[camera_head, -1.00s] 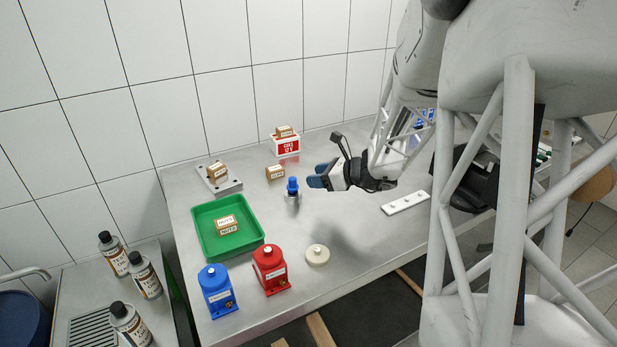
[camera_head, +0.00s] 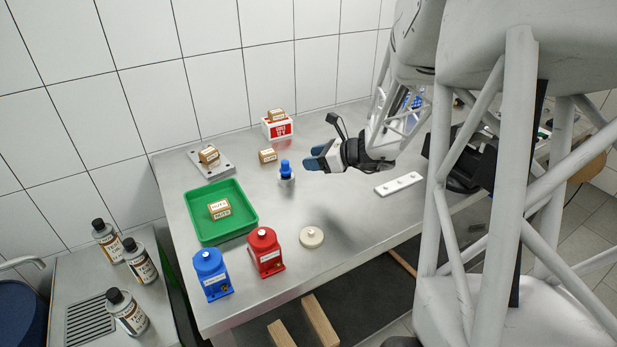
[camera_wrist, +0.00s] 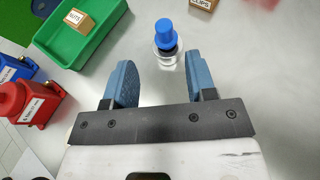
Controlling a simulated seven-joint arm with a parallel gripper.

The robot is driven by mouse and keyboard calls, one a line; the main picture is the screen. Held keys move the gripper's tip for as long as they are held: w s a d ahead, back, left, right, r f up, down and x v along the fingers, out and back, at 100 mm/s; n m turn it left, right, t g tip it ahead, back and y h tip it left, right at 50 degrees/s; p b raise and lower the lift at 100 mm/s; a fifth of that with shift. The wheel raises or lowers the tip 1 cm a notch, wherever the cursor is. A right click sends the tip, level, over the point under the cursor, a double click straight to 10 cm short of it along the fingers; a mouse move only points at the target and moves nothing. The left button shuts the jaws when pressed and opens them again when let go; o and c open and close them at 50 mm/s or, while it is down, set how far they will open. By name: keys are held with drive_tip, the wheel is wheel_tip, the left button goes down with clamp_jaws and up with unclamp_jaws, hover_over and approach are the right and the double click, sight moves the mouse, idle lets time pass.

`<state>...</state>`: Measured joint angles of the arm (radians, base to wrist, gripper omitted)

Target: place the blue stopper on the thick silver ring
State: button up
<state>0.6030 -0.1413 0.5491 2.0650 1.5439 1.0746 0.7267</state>
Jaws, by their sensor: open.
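The blue stopper (camera_head: 285,166) stands upright on the table; in the wrist view its blue top (camera_wrist: 166,34) is clear, with a dark band below it. The thick silver ring (camera_wrist: 165,60) surrounds its lower end; how deep the stopper sits is hidden. The ring also shows under the stopper in the head view (camera_head: 287,179). My gripper (camera_head: 312,160) is to the right of the stopper, apart from it. In the wrist view its two blue fingers (camera_wrist: 159,62) are spread and empty, with the stopper just beyond the gap between their tips.
A cream disc (camera_head: 312,237) and a white strip (camera_head: 398,184) lie nearer the front edge. Small boxes (camera_head: 267,156) stand behind the stopper.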

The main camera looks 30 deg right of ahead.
drive_tip(key=s+a+r+n+g, duration=0.3)
drive_tip(key=s+a+n, duration=0.3)
drive_tip(key=a, duration=0.2)
drive_tip(key=s+a+r+n+g, duration=0.45)
drive_tip(key=a+n, duration=0.25)
drive_tip(key=a, duration=0.2)
drive_tip(key=s+a+r+n+h, duration=0.2)
drive_tip(key=s+n+h, duration=0.2)
drive_tip(key=s+n, duration=0.3)
drive_tip(key=s+a+r+n+h, duration=0.2)
drive_tip(key=s+n+h, duration=0.2)
drive_tip(key=s+n, duration=0.4)
drive_tip(key=shift+s+r, duration=0.15)
drive_tip(key=shift+s, duration=1.7)
drive_tip(key=shift+g, duration=0.25)
